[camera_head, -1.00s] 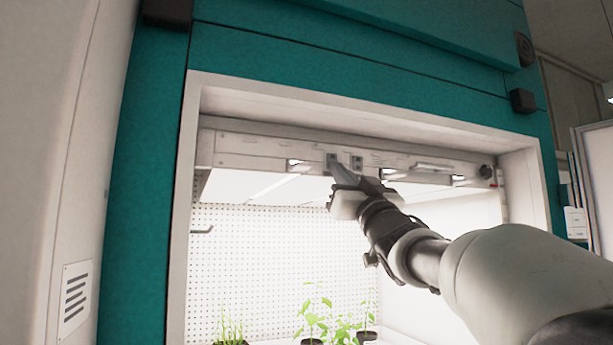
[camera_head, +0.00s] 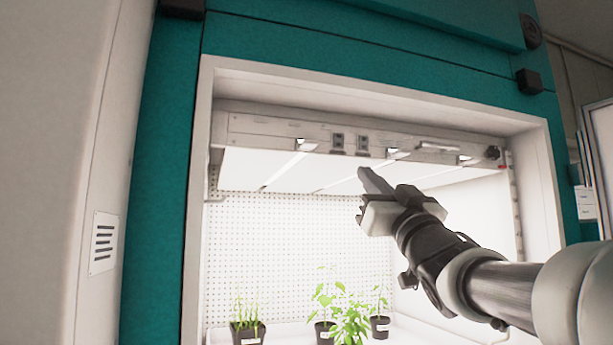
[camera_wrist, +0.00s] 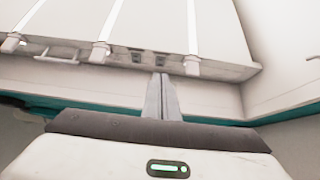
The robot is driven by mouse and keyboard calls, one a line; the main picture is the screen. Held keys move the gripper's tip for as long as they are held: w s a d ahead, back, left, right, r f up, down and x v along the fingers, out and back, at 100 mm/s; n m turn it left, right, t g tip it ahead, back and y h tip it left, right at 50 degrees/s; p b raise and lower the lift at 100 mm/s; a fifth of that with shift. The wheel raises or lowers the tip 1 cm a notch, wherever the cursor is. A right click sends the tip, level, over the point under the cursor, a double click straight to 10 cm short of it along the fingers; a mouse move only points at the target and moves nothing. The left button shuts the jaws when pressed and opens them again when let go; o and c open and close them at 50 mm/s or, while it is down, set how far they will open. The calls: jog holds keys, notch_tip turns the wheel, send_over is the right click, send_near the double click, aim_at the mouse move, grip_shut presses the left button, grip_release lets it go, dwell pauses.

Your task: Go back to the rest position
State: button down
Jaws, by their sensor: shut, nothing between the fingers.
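My gripper (camera_head: 363,172) is in front of the chamber opening, below and apart from the white panel strip (camera_head: 270,131) with two small dark switches (camera_head: 350,143). Its fingers are shut with nothing between them and point up toward the strip. In the wrist view the shut fingers (camera_wrist: 161,78) reach up toward the two switches (camera_wrist: 148,58), and the lamp panel (camera_wrist: 150,20) fills the top. No rest position is marked in view.
Potted seedlings (camera_head: 349,322) stand on the chamber floor below my arm. The white opening frame (camera_head: 202,200) and teal housing (camera_head: 160,170) surround the opening. A perforated back wall (camera_head: 290,240) closes it behind.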

jog(key=shift+s+f, duration=0.15)
jog(key=shift+f, duration=0.1)
jog(key=shift+d, duration=0.1)
dwell(0.3)
jog(key=s+d+f+m+g+h+p, duration=0.2)
jog(key=f+g+h, duration=0.2)
jog(key=f, duration=0.6)
jog(key=s+d+f+m+g+h+p, duration=0.1)
jog(key=s+f+m+g+h+p, duration=0.3)
jog(key=f, duration=0.6)
jog(key=s+a+f+n+g+y+p, duration=0.1)
jog(key=s+a+f+n+g, duration=0.2)
jog(key=s+f+g, duration=0.8)
jog(key=s+a+f, duration=0.1)
jog(key=s+f, duration=0.7)
jog(key=f, duration=0.2)
jog(key=shift+s+f, duration=0.2)
jog(key=shift+s, duration=0.2)
